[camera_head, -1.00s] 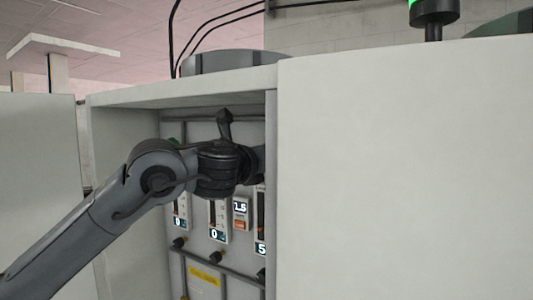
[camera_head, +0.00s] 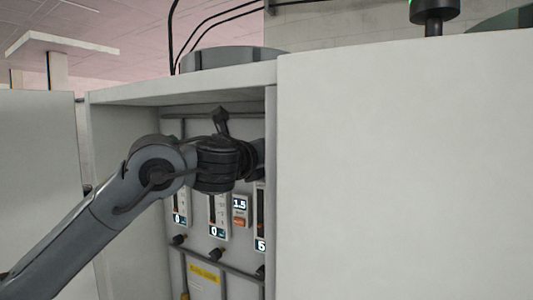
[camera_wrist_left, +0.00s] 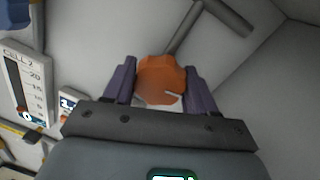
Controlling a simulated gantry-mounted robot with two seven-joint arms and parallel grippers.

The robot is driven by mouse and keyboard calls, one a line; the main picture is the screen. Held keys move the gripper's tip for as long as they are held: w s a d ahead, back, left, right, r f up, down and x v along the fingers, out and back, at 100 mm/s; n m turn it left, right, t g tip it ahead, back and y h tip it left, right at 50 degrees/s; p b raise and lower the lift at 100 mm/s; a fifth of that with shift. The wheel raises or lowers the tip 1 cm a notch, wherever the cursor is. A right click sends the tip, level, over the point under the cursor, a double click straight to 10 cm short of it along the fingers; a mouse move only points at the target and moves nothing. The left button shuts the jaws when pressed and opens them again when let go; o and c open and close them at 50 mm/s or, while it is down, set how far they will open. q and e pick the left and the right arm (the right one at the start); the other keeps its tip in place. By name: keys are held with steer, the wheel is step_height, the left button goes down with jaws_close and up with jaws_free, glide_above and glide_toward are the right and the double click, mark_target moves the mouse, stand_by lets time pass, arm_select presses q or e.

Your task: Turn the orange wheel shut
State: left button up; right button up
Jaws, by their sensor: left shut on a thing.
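The orange wheel (camera_wrist_left: 162,78) shows in the left wrist view, on the panel inside the cabinet. It is lobed and has a pale mark near its lower right edge. My left gripper (camera_wrist_left: 161,82) has one purple finger on each side of the wheel and is shut on it. In the head view, my left arm reaches into the open cabinet, and its wrist hides the wheel. The left gripper's fingers cannot be made out there. My right gripper is in neither view.
The cabinet panel carries gauges with displays (camera_head: 217,231), an orange-buttoned 1.5 display (camera_head: 240,205) and a yellow label (camera_head: 204,275). A large white door or panel (camera_head: 405,170) stands at right. Another pale panel (camera_head: 38,165) stands at left. A grey pipe (camera_wrist_left: 228,17) runs near the wheel.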

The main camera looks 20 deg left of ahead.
arm_select(q)
steer(key=n, duration=0.8)
steer(key=shift+g+h, duration=0.3)
steer(key=shift+g, duration=0.1)
steer(key=n, duration=0.4)
steer(key=shift+n+h, duration=0.3)
steer(key=n, duration=0.4)
steer(key=shift+h, duration=0.3)
steer(key=n, duration=0.3)
steer(key=shift+g, duration=0.3)
steer(key=n+h+b, duration=0.1)
steer(key=n, duration=0.3)
steer(key=n+b, duration=0.1)
steer(key=n, duration=0.3)
steer(key=shift+n+h+b, duration=0.3)
steer(key=shift+n+b, duration=0.05)
steer(key=shift+n, duration=0.05)
steer(key=shift+n+t+b, duration=0.5)
steer(key=shift+n+b, duration=0.15)
steer(key=shift+n, duration=1.25)
steer(key=shift+r, duration=0.1)
